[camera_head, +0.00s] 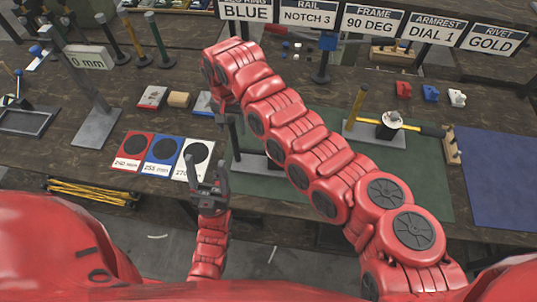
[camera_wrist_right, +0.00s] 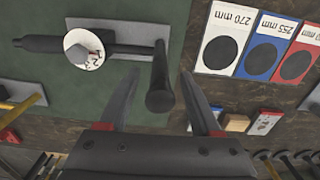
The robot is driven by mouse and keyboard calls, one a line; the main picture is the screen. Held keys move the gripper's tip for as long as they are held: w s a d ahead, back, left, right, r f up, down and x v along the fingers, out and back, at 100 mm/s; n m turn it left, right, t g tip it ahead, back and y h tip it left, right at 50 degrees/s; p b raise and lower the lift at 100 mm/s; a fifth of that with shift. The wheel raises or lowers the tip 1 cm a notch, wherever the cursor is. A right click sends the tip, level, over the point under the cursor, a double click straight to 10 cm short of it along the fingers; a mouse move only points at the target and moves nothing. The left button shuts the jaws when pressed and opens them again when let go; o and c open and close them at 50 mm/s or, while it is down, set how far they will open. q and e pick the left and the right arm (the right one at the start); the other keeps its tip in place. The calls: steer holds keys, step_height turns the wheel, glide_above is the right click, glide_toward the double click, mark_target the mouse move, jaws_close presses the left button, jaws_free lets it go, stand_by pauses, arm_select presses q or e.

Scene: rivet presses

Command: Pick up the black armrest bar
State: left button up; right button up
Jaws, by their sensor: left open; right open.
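The black armrest bar (camera_wrist_right: 35,43) lies along a grey plate in the right wrist view, with a white numbered dial (camera_wrist_right: 84,50) on it. A black upright post (camera_wrist_right: 160,90) with a rounded end rises at its right end. My right gripper (camera_wrist_right: 160,78) is open, with the post's end between its fingers and visible gaps on both sides. In the head view the post (camera_head: 234,142) stands below my right gripper (camera_head: 224,110); my right arm hides most of the bar and dial. My left gripper (camera_head: 207,166) is open and empty near the table's front edge.
A yellow bar fixture (camera_head: 430,130) stands to the right on the green mat (camera_head: 310,205). Red, blue and white cards (camera_head: 163,150) lie to the left. Small blocks (camera_head: 179,99) lie behind. A blue mat (camera_head: 490,170) is clear at the right.

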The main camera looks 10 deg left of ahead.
mark_target(234, 135)
step_height(234, 135, down, 3)
steer(key=shift+s+f+p, duration=0.1)
steer(key=shift+f+p, duration=0.1)
steer(key=shift+p, duration=0.75)
steer(key=shift+f, duration=0.4)
jaws_close()
